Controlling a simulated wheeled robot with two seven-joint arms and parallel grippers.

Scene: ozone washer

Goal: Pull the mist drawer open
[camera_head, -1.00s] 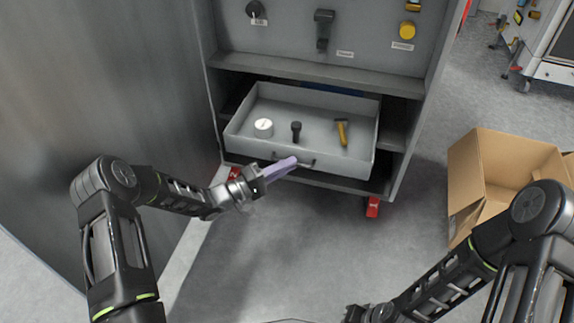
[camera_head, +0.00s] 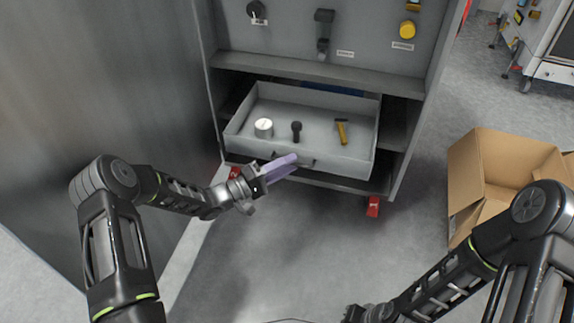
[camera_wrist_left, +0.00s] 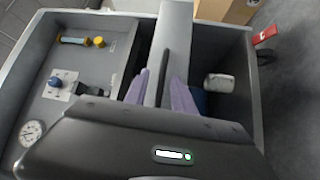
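The grey drawer (camera_head: 350,168) stands pulled out of the cabinet, and its inside shows. It holds a white round container (camera_head: 264,128), a black tool (camera_head: 296,131) and a yellow-handled tool (camera_head: 341,131). A dark bar handle (camera_head: 306,162) is on the drawer's front. My left gripper (camera_head: 281,168) is at the handle with its purple fingers parted. In the left wrist view the fingers (camera_wrist_left: 160,95) stand apart on either side of the dark handle (camera_wrist_left: 164,68); contact is unclear. My right gripper (camera_head: 362,314) is cut off by the bottom edge, its fingers hidden.
The cabinet's upper panel (camera_head: 285,40) carries knobs and a dark lever above a ledge. A red foot (camera_head: 373,206) is below the cabinet's right side. An open cardboard box (camera_head: 490,170) stands on the floor at right. The floor before the drawer is clear.

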